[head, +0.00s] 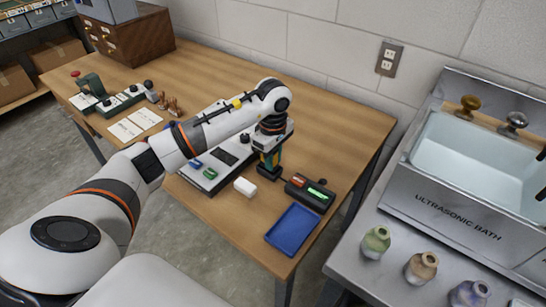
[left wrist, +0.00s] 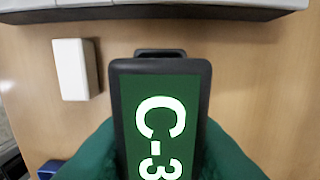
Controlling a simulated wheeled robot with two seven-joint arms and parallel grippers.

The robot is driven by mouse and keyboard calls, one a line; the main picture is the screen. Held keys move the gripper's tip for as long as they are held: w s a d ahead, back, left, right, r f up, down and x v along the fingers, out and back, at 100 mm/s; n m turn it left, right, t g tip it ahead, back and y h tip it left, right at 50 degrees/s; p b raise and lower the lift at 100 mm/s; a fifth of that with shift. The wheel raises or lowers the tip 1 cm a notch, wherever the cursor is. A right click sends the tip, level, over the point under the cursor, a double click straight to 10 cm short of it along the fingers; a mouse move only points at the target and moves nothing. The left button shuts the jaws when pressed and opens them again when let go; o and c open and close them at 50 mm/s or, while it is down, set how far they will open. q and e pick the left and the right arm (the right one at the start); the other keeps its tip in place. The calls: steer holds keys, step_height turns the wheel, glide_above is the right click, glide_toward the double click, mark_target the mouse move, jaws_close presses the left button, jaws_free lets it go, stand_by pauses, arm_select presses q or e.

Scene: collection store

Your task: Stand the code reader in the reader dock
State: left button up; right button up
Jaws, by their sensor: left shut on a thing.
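My left gripper (head: 269,160) points down above the right part of the wooden table. It is shut on a dark device with a green panel marked "C-3", which looks like the code reader (left wrist: 160,122); its lower end is cut off in the left wrist view. In the head view the gripper hides most of it, and I cannot tell whether its lower end touches the table. A black unit with a red part and a lit green strip (head: 310,193) lies to the right of the gripper; I cannot tell for certain whether it is the reader dock. My right gripper is not in view.
A white block (head: 245,187) lies left of the gripper, also in the left wrist view (left wrist: 72,69). A blue tray (head: 292,230) is at the table's front right. A metal sink bench (head: 455,205) with several small jars stands right.

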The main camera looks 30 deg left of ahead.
arm_select(q)
steer(key=shift+f+b, duration=0.55)
stand_by(0.6)
steer(key=o, duration=0.5)
steer(key=shift+r, duration=0.1)
steer(key=shift+r+p, duration=3.5)
steer(key=shift+r, duration=1.9)
